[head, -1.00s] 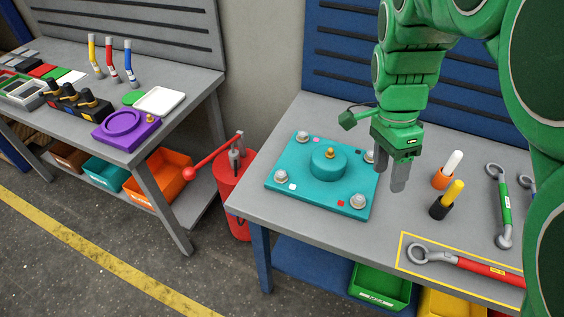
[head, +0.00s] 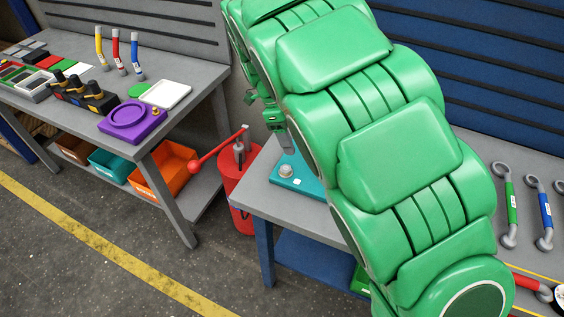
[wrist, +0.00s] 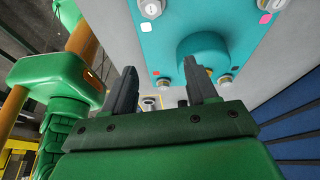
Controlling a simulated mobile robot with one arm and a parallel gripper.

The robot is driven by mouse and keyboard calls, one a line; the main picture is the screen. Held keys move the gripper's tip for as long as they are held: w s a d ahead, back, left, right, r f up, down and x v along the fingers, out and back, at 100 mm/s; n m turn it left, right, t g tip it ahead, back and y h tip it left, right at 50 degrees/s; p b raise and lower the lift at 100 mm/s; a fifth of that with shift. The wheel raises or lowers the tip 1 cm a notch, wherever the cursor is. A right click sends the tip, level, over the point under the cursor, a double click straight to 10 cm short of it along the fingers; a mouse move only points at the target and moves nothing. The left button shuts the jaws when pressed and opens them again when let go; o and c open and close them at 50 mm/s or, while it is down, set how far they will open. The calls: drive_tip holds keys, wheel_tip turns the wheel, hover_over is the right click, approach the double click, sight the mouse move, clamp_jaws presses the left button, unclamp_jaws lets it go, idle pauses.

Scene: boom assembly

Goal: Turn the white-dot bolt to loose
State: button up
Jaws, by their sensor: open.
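The teal plate (head: 312,182) lies on the grey bench, mostly hidden behind my arm in the head view. Its white-dot bolt (head: 286,171) is at the front left corner, beside a white square. In the wrist view the white-dot bolt (wrist: 151,8) is at the top edge, beyond my fingers, with the white square (wrist: 145,27) just below it. My gripper (wrist: 159,66) is open, with nothing between its fingers. In the head view my gripper (head: 287,143) is partly hidden by my arm, above the plate's left side; its exact height is unclear.
The plate's teal central boss (wrist: 202,52) and a red-marked bolt (wrist: 162,83) are near my fingers. Green (head: 509,208) and blue (head: 545,210) wrenches lie on the right; a red wrench (head: 528,283) is partly hidden. A red canister (head: 240,185) stands beside the bench.

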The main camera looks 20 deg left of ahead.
drive_tip(key=m, duration=0.1)
approach(285, 168)
drive_tip(key=shift+x, duration=4.05)
drive_tip(key=shift+a, duration=0.15)
drive_tip(key=c, duration=1.1)
drive_tip(key=shift+o, duration=0.2)
drive_tip(key=shift+s+n+t, duration=0.1)
drive_tip(key=shift+n+t, duration=0.3)
